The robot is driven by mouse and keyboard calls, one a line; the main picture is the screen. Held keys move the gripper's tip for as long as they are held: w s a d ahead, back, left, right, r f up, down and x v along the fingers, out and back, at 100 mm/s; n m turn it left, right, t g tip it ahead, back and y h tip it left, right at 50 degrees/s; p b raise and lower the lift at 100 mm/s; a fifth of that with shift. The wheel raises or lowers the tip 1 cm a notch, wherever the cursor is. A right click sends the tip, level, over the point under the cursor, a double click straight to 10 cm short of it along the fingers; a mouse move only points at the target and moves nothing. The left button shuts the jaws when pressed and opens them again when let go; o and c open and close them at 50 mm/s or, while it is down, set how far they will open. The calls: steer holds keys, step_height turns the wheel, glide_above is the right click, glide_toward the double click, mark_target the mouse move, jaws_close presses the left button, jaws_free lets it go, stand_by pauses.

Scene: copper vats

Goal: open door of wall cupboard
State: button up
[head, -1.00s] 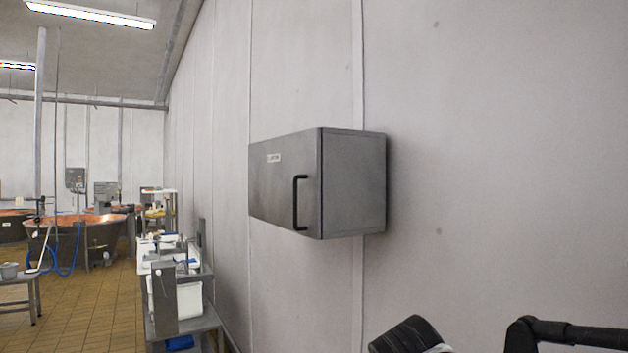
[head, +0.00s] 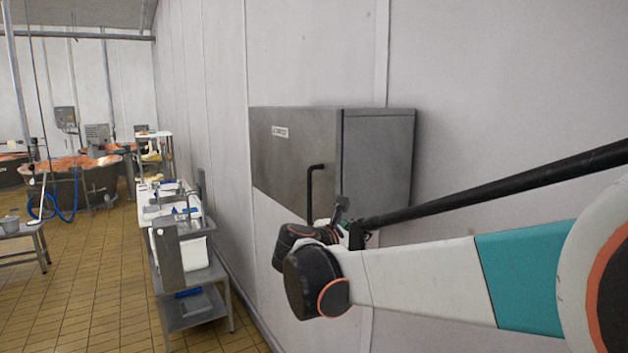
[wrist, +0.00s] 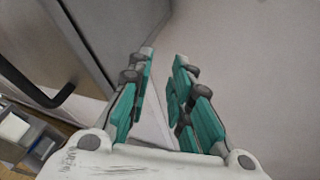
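The wall cupboard (head: 300,155) is a grey metal box on the white wall, with a small label and a black vertical bar handle (head: 312,190) on its front door. The door looks closed. My arm reaches in from the right in the head view and hides the cupboard's lower part; my gripper is mostly hidden there behind the wrist. In the wrist view my gripper (wrist: 158,88) is open, with nothing between its teal-padded fingers. The black handle (wrist: 40,95) lies to the left of the fingers, apart from them, with the cupboard's edge (wrist: 95,40) beside it.
Below and left of the cupboard stands a metal table (head: 190,290) with white containers along the wall. Copper vats (head: 75,175) stand farther back. The tiled floor (head: 80,300) at left is largely clear. The wall right of the cupboard is bare.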

steer(key=a+r+n+t+p, duration=0.2)
steer(key=a+r+n, duration=0.2)
steer(key=a, duration=0.6)
steer(key=n+t+y+p, duration=0.1)
steer(key=n+t, duration=0.1)
steer(key=n, duration=0.1)
glide_toward(309, 196)
steer(key=p+x, duration=0.4)
steer(key=x, duration=0.6)
steer(key=shift+w+d, duration=0.1)
steer(key=shift+w, duration=0.25)
jaws_close()
